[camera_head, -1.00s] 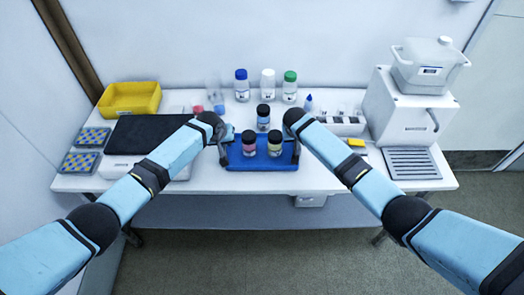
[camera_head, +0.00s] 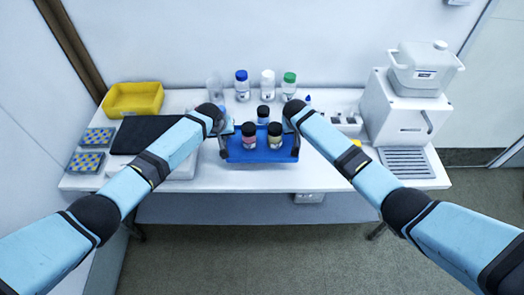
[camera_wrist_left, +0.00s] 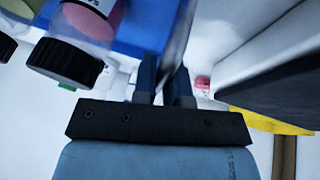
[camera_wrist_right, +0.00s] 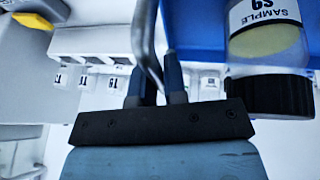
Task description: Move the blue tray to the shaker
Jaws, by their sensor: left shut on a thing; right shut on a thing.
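The blue tray (camera_head: 262,155) is at the front middle of the bench, raised slightly above it and about level. Two dark-capped jars, a pink one (camera_head: 249,142) and a yellow one (camera_head: 275,142), stand upright in it. My left gripper (camera_head: 222,140) is shut on the tray's left handle; the grip also shows in the left wrist view (camera_wrist_left: 166,85). My right gripper (camera_head: 296,140) is shut on the right handle, also seen in the right wrist view (camera_wrist_right: 155,85). A low white device with a black top (camera_head: 140,140), which looks like the shaker, lies to the left, partly behind my left arm.
A dark-capped jar (camera_head: 263,114) stands behind the tray, its lower part hidden. Blue, white (camera_head: 267,85) and green-capped bottles stand farther back. A yellow bin (camera_head: 133,98) and patterned racks (camera_head: 87,160) are at left. A white machine (camera_head: 400,110) is at right.

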